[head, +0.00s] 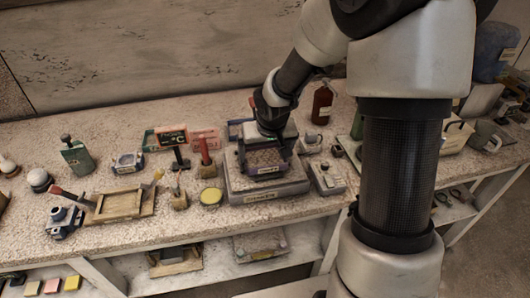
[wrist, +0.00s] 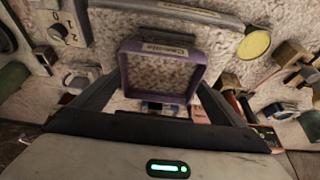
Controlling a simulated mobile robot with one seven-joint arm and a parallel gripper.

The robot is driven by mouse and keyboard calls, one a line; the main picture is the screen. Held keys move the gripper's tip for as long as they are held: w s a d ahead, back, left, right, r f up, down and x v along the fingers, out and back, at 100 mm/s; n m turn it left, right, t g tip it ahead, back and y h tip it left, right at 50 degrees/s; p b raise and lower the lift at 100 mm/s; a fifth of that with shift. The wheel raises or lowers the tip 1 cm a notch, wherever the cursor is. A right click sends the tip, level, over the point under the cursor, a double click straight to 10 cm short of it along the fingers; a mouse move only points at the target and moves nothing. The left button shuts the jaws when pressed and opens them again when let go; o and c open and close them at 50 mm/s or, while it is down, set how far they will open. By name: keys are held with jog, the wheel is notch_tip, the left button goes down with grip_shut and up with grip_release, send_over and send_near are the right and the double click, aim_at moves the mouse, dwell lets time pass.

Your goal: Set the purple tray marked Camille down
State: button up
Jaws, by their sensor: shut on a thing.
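The purple tray (head: 266,176) is a shallow square tray with a speckled inside. In the wrist view, the tray (wrist: 123,70) has a pale name label on its far rim, too small to read surely. My gripper (head: 265,141) is shut on the tray from above. In the wrist view, the fingers of my gripper (wrist: 155,84) stand on either side of the tray. In the head view the tray is over a grey labelled platform (head: 291,190). I cannot tell whether it touches the platform. My gripper hides the tray's back part.
A yellow-lidded round tin (head: 211,196) and red-handled tool (head: 205,153) stand left of the platform. A small grey device (head: 327,178) stands close on its right. A brown bottle (head: 322,104) is behind right. Bare worktop (head: 130,234) shows along the front edge.

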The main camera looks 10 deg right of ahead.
jog(key=shift+f+b, duration=0.45)
jog(key=o, duration=0.9)
jog(key=shift+r+p, duration=1.65)
jog(key=shift+r, duration=0.35)
